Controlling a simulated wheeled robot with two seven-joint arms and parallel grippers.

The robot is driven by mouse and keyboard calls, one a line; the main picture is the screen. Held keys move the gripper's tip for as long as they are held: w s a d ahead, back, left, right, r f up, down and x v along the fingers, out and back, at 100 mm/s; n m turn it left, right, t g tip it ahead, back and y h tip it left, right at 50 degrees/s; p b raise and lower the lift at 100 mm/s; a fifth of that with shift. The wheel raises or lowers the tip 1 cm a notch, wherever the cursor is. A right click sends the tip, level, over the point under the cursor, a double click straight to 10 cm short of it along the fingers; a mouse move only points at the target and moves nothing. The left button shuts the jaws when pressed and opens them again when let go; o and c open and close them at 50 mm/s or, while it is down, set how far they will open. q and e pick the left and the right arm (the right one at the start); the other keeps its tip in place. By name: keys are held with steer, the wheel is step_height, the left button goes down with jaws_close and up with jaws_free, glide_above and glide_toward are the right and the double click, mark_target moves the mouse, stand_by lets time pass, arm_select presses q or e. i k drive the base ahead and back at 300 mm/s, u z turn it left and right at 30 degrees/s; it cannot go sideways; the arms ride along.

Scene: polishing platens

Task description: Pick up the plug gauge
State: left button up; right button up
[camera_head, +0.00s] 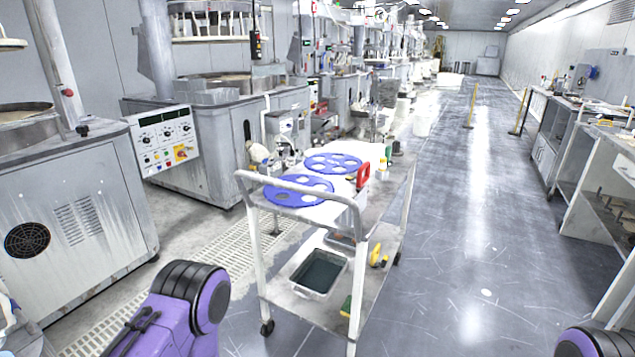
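I cannot make out a plug gauge for certain. Small items stand on the top shelf of a white cart (388,206): a red upright piece (363,176) and a yellow-capped container (383,170). On its lower shelf lies a yellow and black object (378,256), too small to identify. Purple and black links of my own arms show at the bottom left and bottom right corners, well short of the cart's top. Neither gripper is in view.
Two blue perforated discs (299,191) (333,163) lie on the cart top, and a grey bin (318,272) sits below. Polishing machines (75,205) line the left. Benches (600,180) stand right. The floor (480,230) right of the cart is clear.

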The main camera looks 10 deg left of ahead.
mark_target(388, 149)
steer(key=k, duration=0.3)
steer(key=z, duration=1.15)
steer(key=i, duration=2.6)
steer(key=u, duration=0.15)
steer(key=i, duration=1)
steer(key=u, duration=0.75)
